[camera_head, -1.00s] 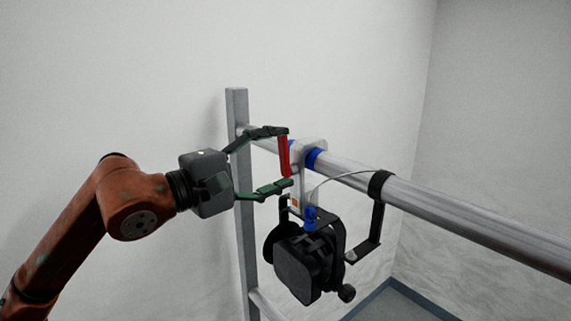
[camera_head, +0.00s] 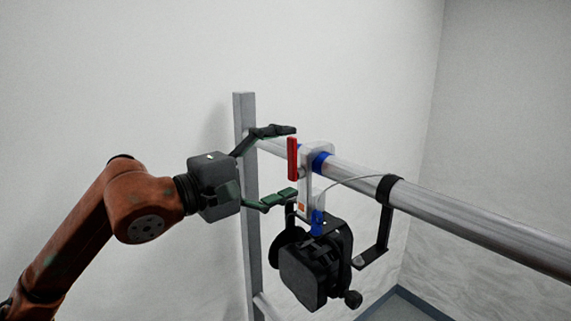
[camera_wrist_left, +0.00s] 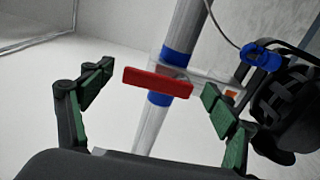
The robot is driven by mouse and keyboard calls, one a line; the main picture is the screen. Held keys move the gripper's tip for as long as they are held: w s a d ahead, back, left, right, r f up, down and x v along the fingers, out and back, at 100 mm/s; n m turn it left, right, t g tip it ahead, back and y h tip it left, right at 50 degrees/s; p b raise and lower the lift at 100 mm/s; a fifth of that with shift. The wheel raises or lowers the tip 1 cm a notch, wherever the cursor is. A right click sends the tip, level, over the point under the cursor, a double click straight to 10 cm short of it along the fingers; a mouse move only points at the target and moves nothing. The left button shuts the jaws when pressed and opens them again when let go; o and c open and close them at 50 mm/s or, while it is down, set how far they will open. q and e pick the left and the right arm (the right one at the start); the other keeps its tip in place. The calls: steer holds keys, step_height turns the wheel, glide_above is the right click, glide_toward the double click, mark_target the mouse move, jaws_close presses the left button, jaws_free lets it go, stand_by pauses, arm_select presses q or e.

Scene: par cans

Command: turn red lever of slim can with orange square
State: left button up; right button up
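The red lever (camera_head: 292,158) stands upright on the grey clamp (camera_head: 318,152) of the slim can, at the horizontal pipe. In the left wrist view the red lever (camera_wrist_left: 157,82) lies across the picture between my fingers. The orange square (camera_head: 302,208) is low on the clamp; it also shows in the left wrist view (camera_wrist_left: 230,93). The black slim can (camera_head: 312,265) hangs below the clamp. My left gripper (camera_head: 293,161) is open, one finger above the lever and one below, with a gap to each end. My right gripper is not in view.
The metal pipe (camera_head: 470,217) runs right from an upright post (camera_head: 247,200). A black bracket (camera_head: 383,230) and a white cable (camera_head: 347,181) hang close to the can's right.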

arm_select(q)
steer(key=v, duration=1.2)
